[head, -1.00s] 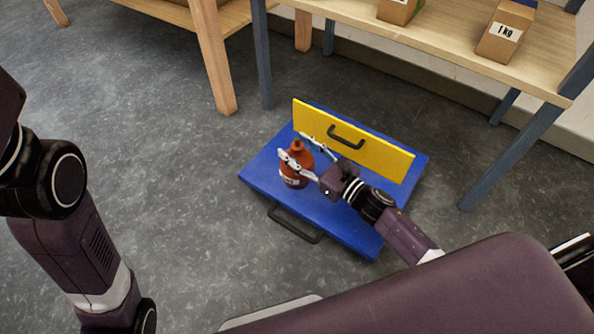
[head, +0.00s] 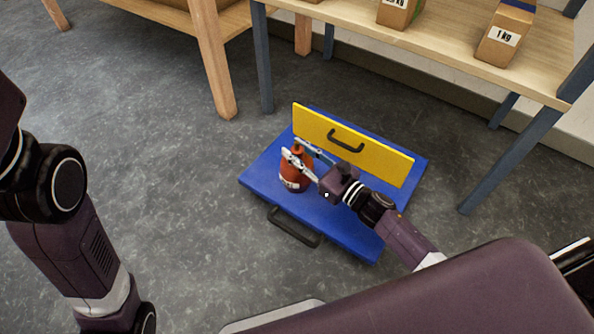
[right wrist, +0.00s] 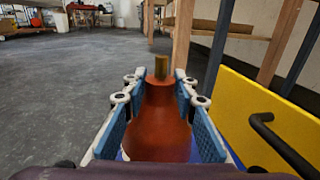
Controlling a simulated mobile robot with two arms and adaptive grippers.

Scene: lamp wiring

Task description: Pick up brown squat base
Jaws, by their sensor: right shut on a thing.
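The brown squat base (head: 295,178) is a reddish-brown, bottle-shaped body with a wide bottom and a narrow neck. It stands upright on the blue platform (head: 262,178), left of the yellow panel. My right gripper (head: 300,152) reaches in from the right and is shut on the base near its upper part. In the right wrist view the base (right wrist: 158,130) sits between the two blue-padded fingers, with a brass-coloured tip (right wrist: 161,68) on top. Its underside is hidden there. My left arm shows at the left, but its gripper is out of view.
The yellow panel (head: 385,158) with a black handle (head: 345,140) stands upright along the platform's back. Another black handle (head: 293,228) is at the front edge. A wooden bench (head: 450,45) with boxes (head: 505,35) stands behind. The grey floor to the left is clear.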

